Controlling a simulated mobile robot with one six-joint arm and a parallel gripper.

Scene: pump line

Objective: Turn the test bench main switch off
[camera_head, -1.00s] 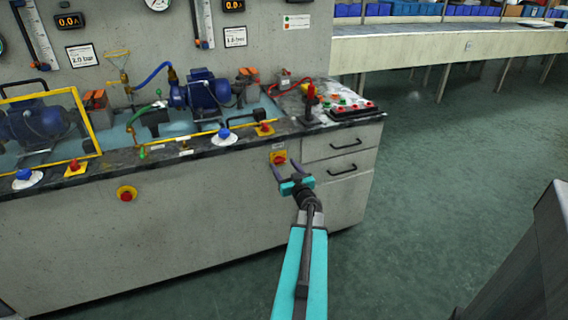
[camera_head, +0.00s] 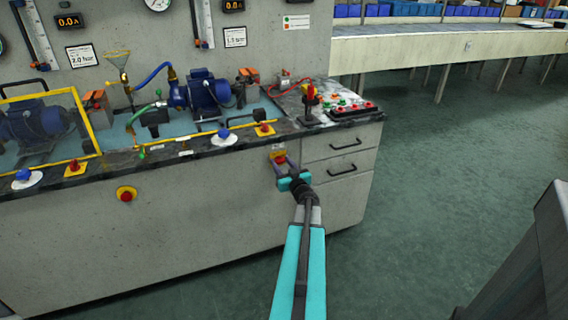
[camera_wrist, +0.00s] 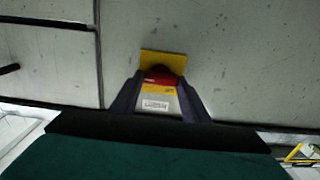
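The main switch is a red knob (camera_wrist: 160,76) on a yellow plate (camera_wrist: 163,60), set in the grey cabinet front just left of the drawers. In the head view its yellow plate (camera_head: 278,156) shows just beyond my fingertips. My gripper (camera_head: 284,164) is up against the switch. In the wrist view my gripper (camera_wrist: 162,80) has one dark finger on each side of the red knob, with no clear gap, and looks shut on it. A white label (camera_wrist: 156,104) shows between the fingers. The knob's exact angle is hard to read.
A drawer with a black handle (camera_head: 342,169) is close to the right of my gripper. The worktop edge (camera_head: 240,139) overhangs just above, with an emergency stop (camera_head: 265,129) on it. Another red button (camera_head: 126,194) is on the cabinet at left. The floor (camera_head: 440,170) at right is clear.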

